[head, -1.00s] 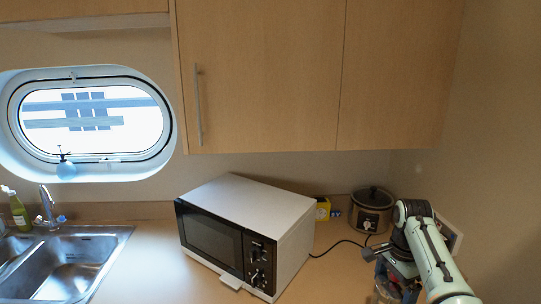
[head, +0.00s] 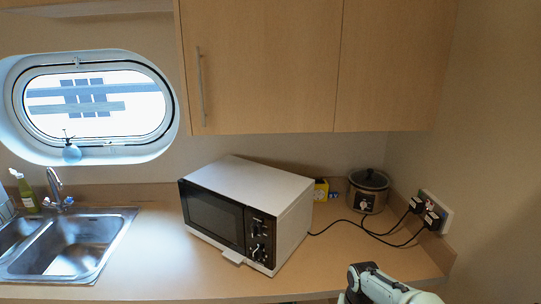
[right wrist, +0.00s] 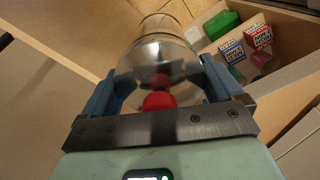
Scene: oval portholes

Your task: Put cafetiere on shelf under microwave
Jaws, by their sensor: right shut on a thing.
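In the right wrist view, my right gripper (right wrist: 160,88) has its two blue fingers shut on the sides of the cafetiere (right wrist: 160,50). The cafetiere is a clear glass and silver cylinder with a red part close to the gripper palm. The microwave (head: 215,215), white with a black front, sits on the counter in the head view. In the right wrist view, an open wooden shelf space (right wrist: 285,20) lies beyond the cafetiere. The cafetiere and right gripper are not visible in the head view, where only part of my right arm shows. My left gripper is in neither view.
The shelf space holds red and blue boxes (right wrist: 258,38), a green item (right wrist: 221,25) and other small things. On the counter are a slow cooker (head: 368,190) with cables, a yellow box (head: 321,190) and a sink (head: 70,245) at left.

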